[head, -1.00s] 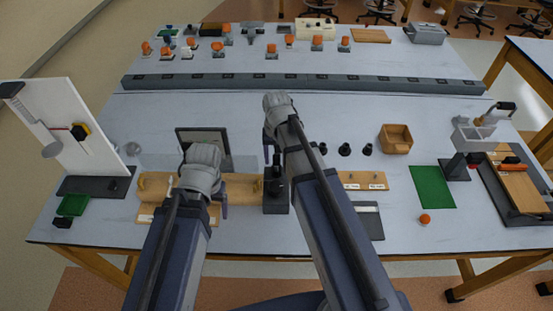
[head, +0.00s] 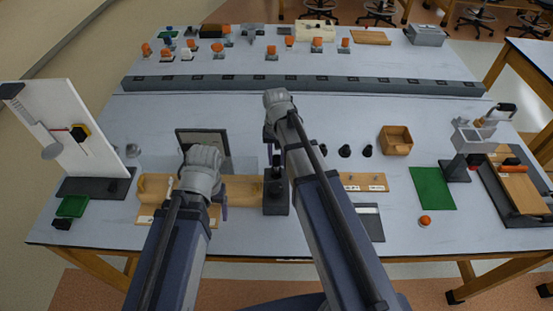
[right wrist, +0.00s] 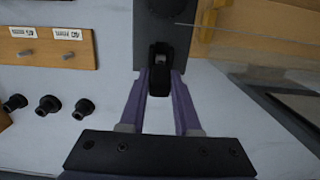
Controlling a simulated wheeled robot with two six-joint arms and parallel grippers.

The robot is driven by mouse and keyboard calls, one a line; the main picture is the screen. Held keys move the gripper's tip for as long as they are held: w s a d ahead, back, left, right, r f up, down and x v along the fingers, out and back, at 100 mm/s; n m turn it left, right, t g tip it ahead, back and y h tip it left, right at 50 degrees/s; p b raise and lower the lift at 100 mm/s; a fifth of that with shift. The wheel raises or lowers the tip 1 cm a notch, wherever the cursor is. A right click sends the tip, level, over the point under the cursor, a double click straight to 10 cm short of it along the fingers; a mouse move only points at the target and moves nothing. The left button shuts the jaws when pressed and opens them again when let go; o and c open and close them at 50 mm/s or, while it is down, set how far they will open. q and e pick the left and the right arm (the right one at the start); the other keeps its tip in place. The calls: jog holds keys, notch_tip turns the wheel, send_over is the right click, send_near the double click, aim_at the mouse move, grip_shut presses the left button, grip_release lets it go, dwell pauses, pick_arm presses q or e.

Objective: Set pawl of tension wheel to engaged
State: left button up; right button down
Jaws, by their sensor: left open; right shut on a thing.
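The tension wheel stand is a dark grey block (head: 276,206) with a black upright part, at the right end of a wooden beam. In the right wrist view its plate (right wrist: 145,35) carries a dark round wheel (right wrist: 168,7), with a small black pawl lever (right wrist: 159,54) below it. My right gripper (right wrist: 160,78) is shut on this black lever, its purple fingers on either side. Whether the pawl touches the wheel's teeth I cannot tell. In the head view my right wrist hides part of this gripper. My left gripper (head: 224,206) is open, over the wooden beam, partly hidden by its wrist.
The wooden beam (head: 240,188) runs left from the stand. A labelled wooden board (head: 365,182) and several black knobs (head: 344,151) lie to the right. A white upright board (head: 70,120) stands far left. A grey rail (head: 300,85) crosses behind; the table between is mostly clear.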

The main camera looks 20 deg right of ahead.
jog(key=shift+w+f+g, duration=0.1)
jog(key=shift+w+g, duration=0.2)
jog(key=shift+s, duration=0.2)
jog(key=c, duration=0.6)
grip_release()
jog(key=r+p, duration=0.5)
jog(key=w+r+p, duration=0.1)
jog(key=r+p, duration=0.1)
jog(key=r, duration=0.1)
jog(key=shift+w+d+p, duration=0.1)
jog(key=shift+d+p, duration=0.1)
jog(key=shift+p, duration=0.15)
